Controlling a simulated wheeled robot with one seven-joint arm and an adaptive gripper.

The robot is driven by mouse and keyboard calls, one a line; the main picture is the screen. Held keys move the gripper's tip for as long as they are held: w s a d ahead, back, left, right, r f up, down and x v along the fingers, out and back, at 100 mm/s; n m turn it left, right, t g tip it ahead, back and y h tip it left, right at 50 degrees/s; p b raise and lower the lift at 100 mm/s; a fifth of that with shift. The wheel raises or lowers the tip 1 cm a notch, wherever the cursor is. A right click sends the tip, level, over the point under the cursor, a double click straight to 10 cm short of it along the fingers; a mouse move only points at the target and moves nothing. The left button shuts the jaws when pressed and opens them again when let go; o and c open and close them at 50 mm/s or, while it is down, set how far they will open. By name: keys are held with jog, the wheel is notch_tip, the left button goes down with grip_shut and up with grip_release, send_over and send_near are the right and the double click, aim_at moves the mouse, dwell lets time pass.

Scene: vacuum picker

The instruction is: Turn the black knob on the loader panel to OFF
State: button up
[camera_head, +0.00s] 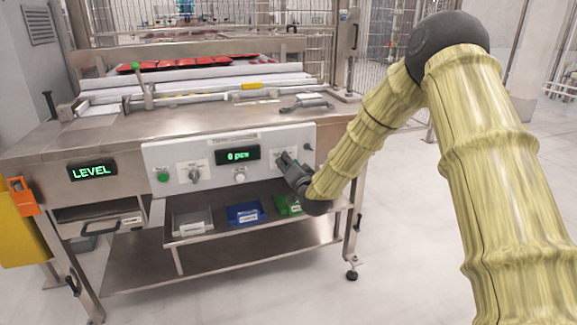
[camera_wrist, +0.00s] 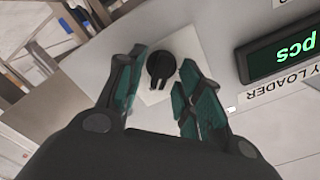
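The black knob (camera_wrist: 160,66) sits on a pale square plate on the loader panel, with a raised grip bar across it. In the wrist view it lies between the two dark teal fingers of my gripper (camera_wrist: 158,72). The fingers are spread, with a visible gap on both sides of the knob. In the head view my gripper (camera_head: 286,162) is at the right part of the light loader panel (camera_head: 215,145) and hides this knob. Markings around the knob are too small to read.
A display (camera_head: 238,155) reads "0 pcs". Left of it are another knob (camera_head: 195,174) and a green button (camera_head: 162,177); a white button (camera_head: 240,177) is below. Grey (camera_head: 192,222), blue (camera_head: 245,214) and green (camera_head: 287,206) bins stand on the shelf beneath the panel.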

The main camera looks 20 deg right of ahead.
jog(key=shift+c, duration=0.4)
grip_shut()
jog(key=n+p, duration=0.1)
jog(key=n, duration=0.3)
jog(key=n+p, duration=0.2)
jog(key=n, duration=0.3)
jog(key=n+p, duration=0.2)
jog(key=n, duration=0.2)
jog(key=shift+a+n, duration=0.35)
jog(key=shift+n, duration=0.05)
jog(key=shift+f+n, duration=0.1)
jog(key=shift+n, duration=2)
